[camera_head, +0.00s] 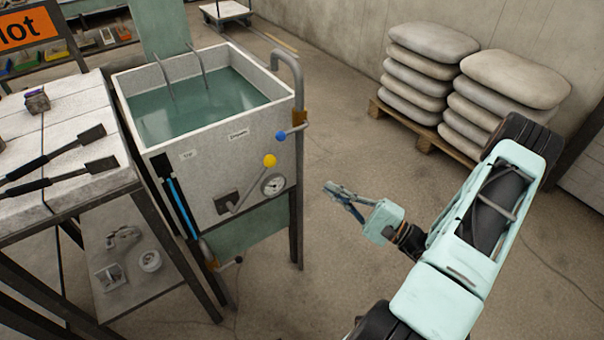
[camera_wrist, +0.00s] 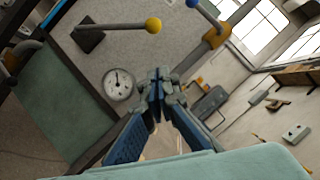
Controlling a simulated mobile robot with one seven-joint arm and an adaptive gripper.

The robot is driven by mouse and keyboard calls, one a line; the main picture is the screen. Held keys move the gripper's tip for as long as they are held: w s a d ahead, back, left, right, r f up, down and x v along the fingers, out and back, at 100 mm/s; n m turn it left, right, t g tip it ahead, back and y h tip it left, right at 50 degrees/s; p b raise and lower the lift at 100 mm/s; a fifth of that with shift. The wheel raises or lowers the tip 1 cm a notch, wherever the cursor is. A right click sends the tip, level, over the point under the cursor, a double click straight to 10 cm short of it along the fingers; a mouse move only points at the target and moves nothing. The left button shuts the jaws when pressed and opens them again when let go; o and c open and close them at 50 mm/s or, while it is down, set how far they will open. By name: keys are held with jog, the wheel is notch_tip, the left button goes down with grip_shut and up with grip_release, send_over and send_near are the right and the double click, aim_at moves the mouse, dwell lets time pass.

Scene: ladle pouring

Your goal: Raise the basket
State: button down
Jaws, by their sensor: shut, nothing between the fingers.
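The tank (camera_head: 208,165) is a grey box full of green water. Two thin bent rods (camera_head: 197,58) reach over its back rim into the water; no basket shape can be made out below them. On the front is a lever with a yellow ball (camera_head: 270,160), which also shows in the wrist view (camera_wrist: 153,25). A blue-ball handle (camera_head: 281,136) sits on the pipe at the right corner, and in the wrist view (camera_wrist: 192,3) at the top edge. My gripper (camera_head: 333,190) is shut and empty, right of the tank and apart from both handles. Its closed fingers show in the wrist view (camera_wrist: 157,90).
A round gauge (camera_head: 273,185) and a blue sight tube (camera_head: 180,207) are on the tank front. A bench (camera_head: 60,120) with dark tools stands at left. Stacked sacks (camera_head: 420,65) lie on a pallet at back right. The floor between tank and sacks is clear.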

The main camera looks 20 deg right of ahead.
jog(key=s+a+r+b+x, duration=0.1)
jog(key=s+b+x, duration=0.1)
jog(key=x, duration=1)
jog(key=shift+w+a, duration=0.25)
jog(key=shift+a, duration=0.3)
jog(key=shift+r, duration=0.3)
jog(key=shift+s+a+r+n+g+p, duration=0.15)
jog(key=shift+a+r+n+g+p, duration=0.15)
jog(key=shift+r+n+p, duration=0.1)
